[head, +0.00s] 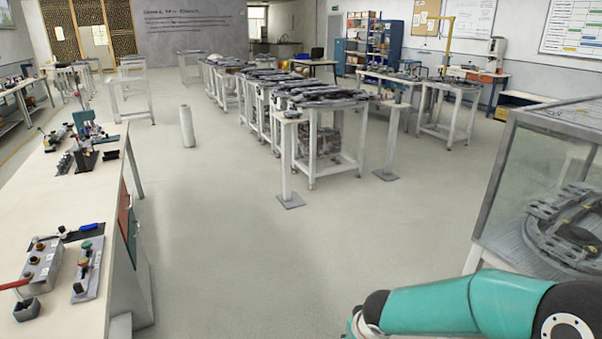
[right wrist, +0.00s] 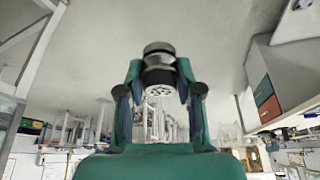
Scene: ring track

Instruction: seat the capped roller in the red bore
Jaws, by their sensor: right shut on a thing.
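My right gripper (right wrist: 159,84) is shut on a short dark cylinder with a pale metallic band and a light, dotted end face, which looks like the capped roller (right wrist: 159,55). The fingers press it from both sides in the right wrist view. In the head view, my right arm comes in from the lower right and its gripper is mostly cut off by the bottom edge, so the roller does not show there. I cannot make out a red bore in either view. My left gripper is in neither view.
A glazed case (head: 510,180) with a grey ring-shaped track (head: 575,228) stands at the right. A long workbench (head: 95,185) with control boxes (head: 45,262) runs along the left. Rows of tables (head: 330,105) stand ahead. A pale cylinder (head: 187,127) stands on otherwise open floor.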

